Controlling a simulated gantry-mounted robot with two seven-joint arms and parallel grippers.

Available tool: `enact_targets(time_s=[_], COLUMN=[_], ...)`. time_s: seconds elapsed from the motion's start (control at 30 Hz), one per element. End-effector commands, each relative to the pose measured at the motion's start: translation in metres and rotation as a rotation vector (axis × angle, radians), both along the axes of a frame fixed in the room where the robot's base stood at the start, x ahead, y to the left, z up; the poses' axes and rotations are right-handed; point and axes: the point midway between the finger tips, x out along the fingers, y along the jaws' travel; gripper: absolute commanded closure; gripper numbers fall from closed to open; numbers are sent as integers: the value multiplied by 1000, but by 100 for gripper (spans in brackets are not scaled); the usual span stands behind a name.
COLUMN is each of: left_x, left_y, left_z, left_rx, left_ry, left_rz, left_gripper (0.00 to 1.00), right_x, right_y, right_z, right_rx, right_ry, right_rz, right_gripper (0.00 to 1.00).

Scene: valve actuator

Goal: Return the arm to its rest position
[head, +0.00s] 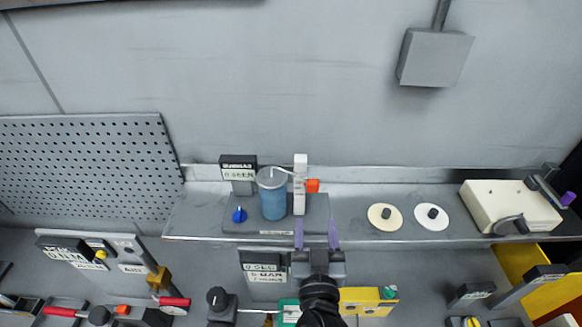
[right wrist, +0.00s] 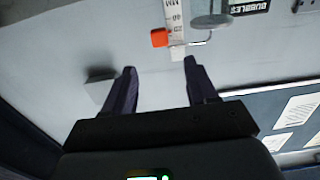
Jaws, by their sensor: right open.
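My right gripper (head: 316,236) is at the lower middle of the head view, its two purple fingers pointing up toward the shelf and spread apart. It is open and nothing shows between the fingers. It appears just in front of the shelf edge, below the white column (head: 300,172) with its orange block (head: 312,185). In the right wrist view the gripper (right wrist: 158,68) also shows open and empty, with the orange block (right wrist: 159,38) beyond the fingertips. My left gripper is not in view.
The shelf (head: 350,226) carries a blue cylinder (head: 273,197), a blue knob (head: 239,215), two discs (head: 385,217) and a cream box (head: 505,206). Below are panels with red-handled valves (head: 174,302) and a yellow block (head: 366,300). A pegboard (head: 85,165) stands at left.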

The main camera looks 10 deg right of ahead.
Motion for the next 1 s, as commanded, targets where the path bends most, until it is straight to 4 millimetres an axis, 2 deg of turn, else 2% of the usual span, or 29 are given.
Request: enact_targets(time_s=[0.13,0.2,0.27,0.37,0.5,0.6,0.7,0.8,1.0], left_x=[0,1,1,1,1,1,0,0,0], left_y=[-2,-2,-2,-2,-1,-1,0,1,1], left_z=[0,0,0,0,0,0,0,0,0], left_rx=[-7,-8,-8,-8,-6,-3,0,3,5], left_ry=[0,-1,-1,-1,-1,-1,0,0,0], left_rz=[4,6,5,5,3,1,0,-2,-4], left_gripper=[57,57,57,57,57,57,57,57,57], right_x=[-5,-11,-18,-36,-68,-99,-133,-164,-205], right_y=[-1,-7,-19,-48,-75,-80,-81,-82,-79], right_z=[-18,-37,-56,-92,-153,-191,-218,-233,-243], right_rx=[-6,-19,-34,-86,-136,-123,-101,-82,-36], right_ry=[37,76,114,191,383,563,754,929,1168], right_rz=[0,-9,-27,-45,86,223,327,383,400], right_gripper=[43,43,43,43,43,43,43,43,43])
